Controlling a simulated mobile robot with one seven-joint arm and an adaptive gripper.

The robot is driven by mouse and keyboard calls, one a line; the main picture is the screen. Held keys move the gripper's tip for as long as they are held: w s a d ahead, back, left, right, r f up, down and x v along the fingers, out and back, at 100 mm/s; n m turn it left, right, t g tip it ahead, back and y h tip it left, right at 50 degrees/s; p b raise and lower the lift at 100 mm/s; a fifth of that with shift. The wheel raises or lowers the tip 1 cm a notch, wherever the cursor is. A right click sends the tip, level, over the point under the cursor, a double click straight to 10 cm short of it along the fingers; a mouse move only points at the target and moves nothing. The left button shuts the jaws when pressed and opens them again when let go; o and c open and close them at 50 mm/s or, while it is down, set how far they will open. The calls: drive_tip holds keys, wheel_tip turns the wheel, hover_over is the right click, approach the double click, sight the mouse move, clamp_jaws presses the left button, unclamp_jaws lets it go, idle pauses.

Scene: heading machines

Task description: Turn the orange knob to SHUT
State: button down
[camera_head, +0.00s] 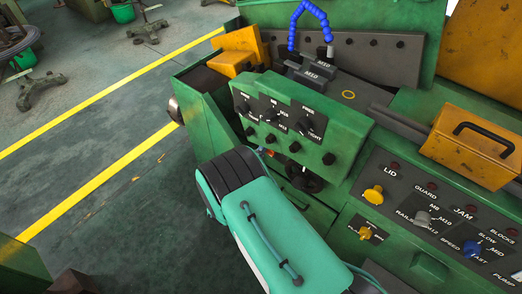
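A yellow-orange knob (372,194) sits below the word LID on the dark control panel (399,183), right of centre. I cannot read a SHUT label beside it, nor tell which way it points. A second knob (366,233) of similar colour is on a small plate lower down. A small orange-red spot (265,153) shows just beyond my arm; I cannot tell what it is. My teal arm (268,225) rises from the bottom centre, left of both yellow-orange knobs. I cannot make out my gripper.
A grey knob (422,218) and a blue knob (472,249) share the dark panel. A green box (325,135) with black knobs stands beyond my arm. An orange box with a black handle (472,147) juts out at right. Open floor (90,165) lies left.

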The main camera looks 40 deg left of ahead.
drive_tip(key=shift+a+f+n+y+p, duration=0.15)
drive_tip(key=shift+n+y+p, duration=0.4)
drive_tip(key=shift+n, duration=0.35)
drive_tip(key=shift+f+n+g+y+p, duration=0.35)
drive_tip(key=shift+n+g+y, duration=0.1)
drive_tip(key=shift+n, duration=0.55)
drive_tip(key=f+n+g+p, duration=0.1)
drive_tip(key=n, duration=0.3)
drive_tip(key=f+n+g+y+p, duration=0.1)
drive_tip(key=n+p, duration=0.1)
drive_tip(key=n, duration=0.2)
drive_tip(key=n+g+y+p, duration=0.1)
drive_tip(key=n, duration=0.3)
drive_tip(key=shift+d+f+p, duration=0.3)
drive_tip(key=shift+f+p, duration=0.1)
drive_tip(key=shift+s, duration=0.1)
drive_tip(key=v, duration=1)
drive_tip(key=shift+d+p, duration=0.15)
drive_tip(key=shift+p, duration=0.3)
